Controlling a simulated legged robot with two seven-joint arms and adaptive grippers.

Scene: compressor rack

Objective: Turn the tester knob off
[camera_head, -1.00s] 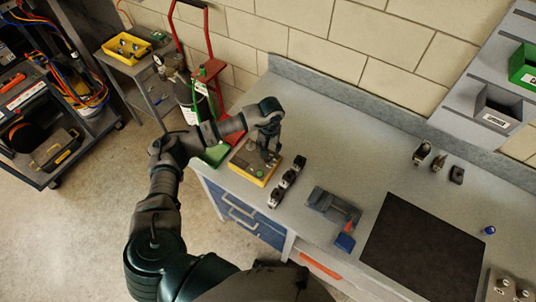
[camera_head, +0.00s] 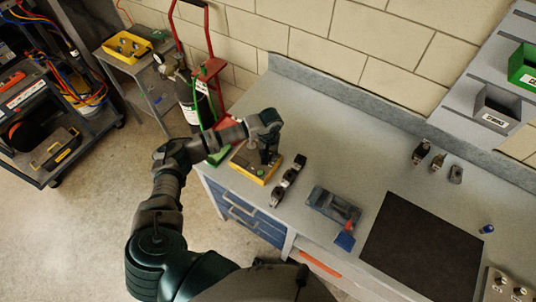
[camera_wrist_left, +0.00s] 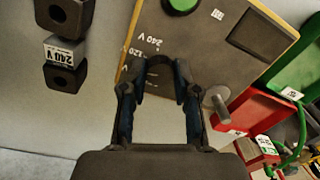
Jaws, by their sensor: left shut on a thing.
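The tester (camera_head: 250,171) is a yellow box with a grey top panel, near the left end of the bench. In the left wrist view its panel (camera_wrist_left: 205,62) shows a green button (camera_wrist_left: 182,5), a metal post and printed "240 V" and "120" marks. My left gripper (camera_head: 266,159) points down over the tester. In the left wrist view the gripper (camera_wrist_left: 160,80) is shut on the dark tester knob (camera_wrist_left: 160,68), with a finger on each side. The fingers hide much of the knob, so its pointing direction cannot be told.
Black modules (camera_head: 289,180) stand in a row right of the tester; one bears a "240 V" label. A grey-blue device (camera_head: 330,203) and a black mat (camera_head: 422,247) lie farther right. A red cart with a cylinder (camera_head: 195,105) stands left of the bench.

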